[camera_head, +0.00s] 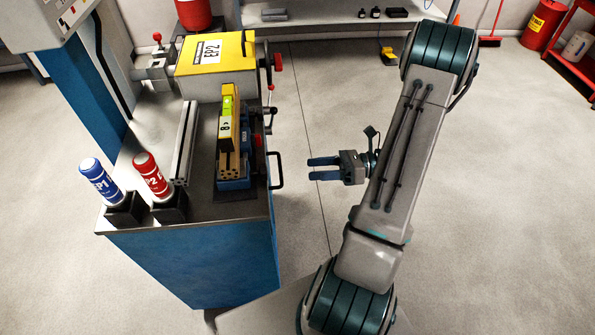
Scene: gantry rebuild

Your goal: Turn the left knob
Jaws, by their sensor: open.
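My gripper (312,168) is open and empty, its two dark blue fingers pointing left, in the air right of the bench. A red ball knob (157,37) stands on a grey fitting left of the yellow-topped box marked EP2 (214,55). Another red knob (278,62) sits on the box's right side. Small dark and red handles (266,111) show on the bench's right side, below that knob. Which of these is the left knob I cannot tell. My gripper is apart from all of them.
The blue bench (200,262) carries a blue vise (234,183) with a yellow-green block, and blue (97,180) and red (151,177) bottles in black holders. A black bar handle (279,170) juts from its right side.

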